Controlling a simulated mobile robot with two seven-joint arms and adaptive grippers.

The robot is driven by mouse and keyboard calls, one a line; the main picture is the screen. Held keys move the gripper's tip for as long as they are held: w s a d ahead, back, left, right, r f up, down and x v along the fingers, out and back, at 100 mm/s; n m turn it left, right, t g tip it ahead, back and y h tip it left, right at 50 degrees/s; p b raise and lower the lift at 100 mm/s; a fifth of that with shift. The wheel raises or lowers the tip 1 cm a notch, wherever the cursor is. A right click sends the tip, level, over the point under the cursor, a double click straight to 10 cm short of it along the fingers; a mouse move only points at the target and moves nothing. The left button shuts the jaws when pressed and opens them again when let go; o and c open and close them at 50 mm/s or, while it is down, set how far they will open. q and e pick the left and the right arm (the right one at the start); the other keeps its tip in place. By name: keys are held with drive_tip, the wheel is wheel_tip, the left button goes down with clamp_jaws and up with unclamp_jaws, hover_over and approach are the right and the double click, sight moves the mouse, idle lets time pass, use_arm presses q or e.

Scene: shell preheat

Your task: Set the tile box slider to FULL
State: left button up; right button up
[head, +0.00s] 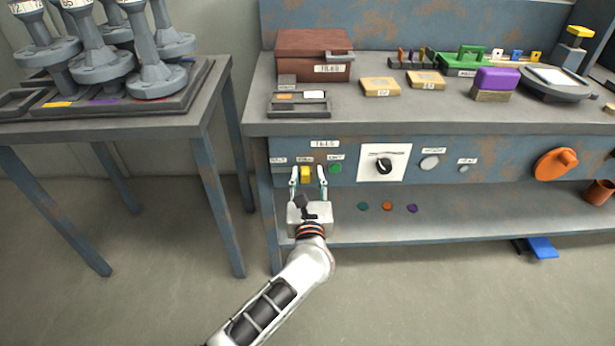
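A panel strip under the bench's front edge carries a sign that seems to read TILES (324,143), with a row of small labels below it too small to read surely. A yellow block (306,173), which looks like the slider knob, sits under the middle label. My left gripper (307,174) comes up from below and is open, one finger on each side of the yellow block. I cannot tell whether the fingers touch it. A brown tile box (313,56) with a lid stands on the bench above. My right gripper is not in view.
A green button (335,168) sits just right of the gripper, then a black dial (384,167) on a white plate. The lower shelf (460,215) lies below. A side table (190,122) with grey flanged parts stands at left, a floor gap between.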

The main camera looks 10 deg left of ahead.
use_arm(q)
drive_tip(key=v, duration=0.7)
drive_tip(key=shift+s, duration=0.3)
drive_tip(key=shift+d+r, duration=0.1)
